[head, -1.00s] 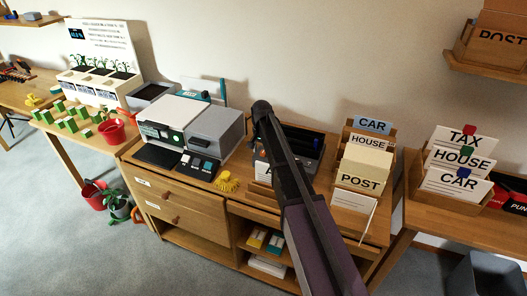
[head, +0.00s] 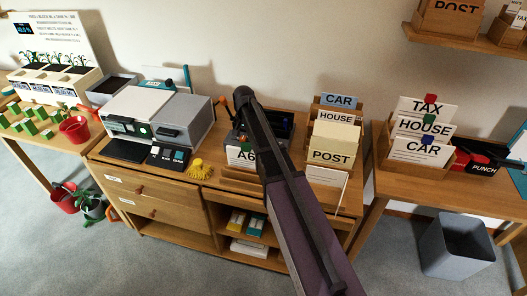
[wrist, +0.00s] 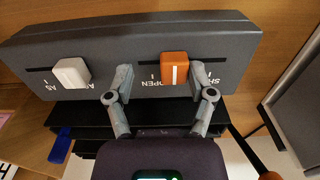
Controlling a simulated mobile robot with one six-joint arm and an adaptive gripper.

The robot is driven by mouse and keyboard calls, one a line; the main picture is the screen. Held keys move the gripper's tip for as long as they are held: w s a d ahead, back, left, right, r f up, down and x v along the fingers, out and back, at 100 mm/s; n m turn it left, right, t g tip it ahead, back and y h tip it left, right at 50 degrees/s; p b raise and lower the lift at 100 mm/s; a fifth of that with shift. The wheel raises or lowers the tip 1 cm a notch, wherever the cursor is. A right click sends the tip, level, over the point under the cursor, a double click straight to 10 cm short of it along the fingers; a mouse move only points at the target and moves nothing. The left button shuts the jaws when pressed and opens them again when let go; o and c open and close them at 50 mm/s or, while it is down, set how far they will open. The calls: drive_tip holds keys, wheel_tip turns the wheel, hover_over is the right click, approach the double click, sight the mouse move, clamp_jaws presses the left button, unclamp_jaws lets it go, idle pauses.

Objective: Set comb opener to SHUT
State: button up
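The comb opener is a dark grey box (wrist: 120,40) with two sliders, upside down in the wrist view. Its orange slider (wrist: 175,66) is at the OPEN mark, with the SHUT mark to its right in the picture. A white slider (wrist: 71,72) sits on the left by the A5 mark. My gripper (wrist: 162,80) is open, its fingers either side of the orange slider. The right finger is close to the slider; the left is farther off. I cannot tell if either touches. In the head view my arm hides much of the dark machine (head: 287,124).
A grey printer-like machine (head: 187,119) stands left on the wooden cabinet (head: 150,205), with a yellow object (head: 201,169) in front. A card rack with POST cards (head: 331,155) stands right of my arm. A grey bin (head: 457,248) is on the floor at right.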

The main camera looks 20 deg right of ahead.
drive_tip(key=shift+s+d+r+p, duration=0.25)
drive_tip(key=shift+d+r+p, duration=0.15)
drive_tip(key=shift+r+p, duration=0.3)
wheel_tip(320, 180, up, 13)
drive_tip(key=p, duration=1.3)
drive_tip(key=s+f+n+b, duration=0.1)
drive_tip(key=s+n, duration=0.4)
drive_tip(key=s, duration=1.8)
drive_tip(key=w+m, duration=0.5)
drive_tip(key=w, duration=1.8)
drive_tip(key=shift+w+a+r, duration=0.15)
drive_tip(key=shift+a+r, duration=0.05)
drive_tip(key=shift+a, duration=0.1)
drive_tip(key=shift+f, duration=0.15)
wheel_tip(320, 180, down, 14)
drive_tip(key=b, duration=1.3)
drive_tip(key=shift+r, duration=0.2)
